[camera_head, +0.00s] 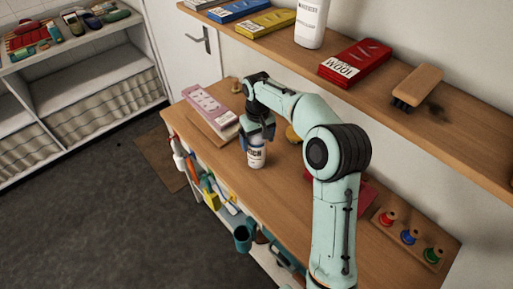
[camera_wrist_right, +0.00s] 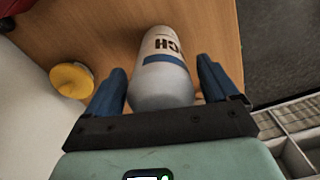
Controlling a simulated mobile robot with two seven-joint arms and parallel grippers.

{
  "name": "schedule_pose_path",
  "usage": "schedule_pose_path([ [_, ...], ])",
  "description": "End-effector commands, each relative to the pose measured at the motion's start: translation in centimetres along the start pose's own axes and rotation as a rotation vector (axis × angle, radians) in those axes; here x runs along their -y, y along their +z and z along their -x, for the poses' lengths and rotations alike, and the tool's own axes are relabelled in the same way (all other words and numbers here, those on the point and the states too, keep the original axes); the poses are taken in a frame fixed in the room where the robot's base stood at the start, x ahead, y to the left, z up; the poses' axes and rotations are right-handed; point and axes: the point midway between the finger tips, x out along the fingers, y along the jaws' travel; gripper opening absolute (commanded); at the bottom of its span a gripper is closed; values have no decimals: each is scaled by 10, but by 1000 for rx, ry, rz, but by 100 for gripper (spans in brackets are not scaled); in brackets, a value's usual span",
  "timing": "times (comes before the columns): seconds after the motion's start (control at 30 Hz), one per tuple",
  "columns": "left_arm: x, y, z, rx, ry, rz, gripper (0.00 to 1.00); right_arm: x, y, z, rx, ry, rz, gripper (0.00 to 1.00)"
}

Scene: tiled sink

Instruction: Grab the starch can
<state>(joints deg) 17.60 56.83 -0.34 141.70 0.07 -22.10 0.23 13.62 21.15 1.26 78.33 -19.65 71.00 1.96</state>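The starch can (camera_head: 257,156) is white with a dark label and stands upright on the wooden worktop near its front edge. My right gripper (camera_head: 257,136) is right above and around its top in the head view. In the right wrist view the can (camera_wrist_right: 163,72) lies between the two blue fingers of my right gripper (camera_wrist_right: 162,88). The fingers are apart, with a visible gap on both sides of the can. The can's top is partly hidden by the gripper in the head view. My left gripper is not in view.
A pink box (camera_head: 212,108) lies on the worktop left of the can. A yellow round object (camera_wrist_right: 71,80) is beside it in the wrist view. A spool rack (camera_head: 408,236) stands at the right end. A shelf (camera_head: 446,118) with boxes and a brush (camera_head: 417,86) runs above.

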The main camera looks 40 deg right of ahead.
Motion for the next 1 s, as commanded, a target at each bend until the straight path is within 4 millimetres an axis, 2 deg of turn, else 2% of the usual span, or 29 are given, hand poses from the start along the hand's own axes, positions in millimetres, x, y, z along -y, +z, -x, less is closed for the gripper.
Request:
schedule_pose_path([
  [0.03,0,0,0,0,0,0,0,0,0,0,0,0,0,70],
  [0.2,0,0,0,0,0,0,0,0,0,0,0,0,0,14],
  [0.23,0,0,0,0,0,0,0,0,0,0,0,0,0,4],
  [0.27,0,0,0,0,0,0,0,0,0,0,0,0,0,0],
  [0.63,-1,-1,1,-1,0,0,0,0,-1,7,-5,0,-1,0],
  [0.9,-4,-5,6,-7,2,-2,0,0,-2,39,-7,0,0,0],
  [1.0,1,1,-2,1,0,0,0,19,5,35,-2,-1,7,0],
])
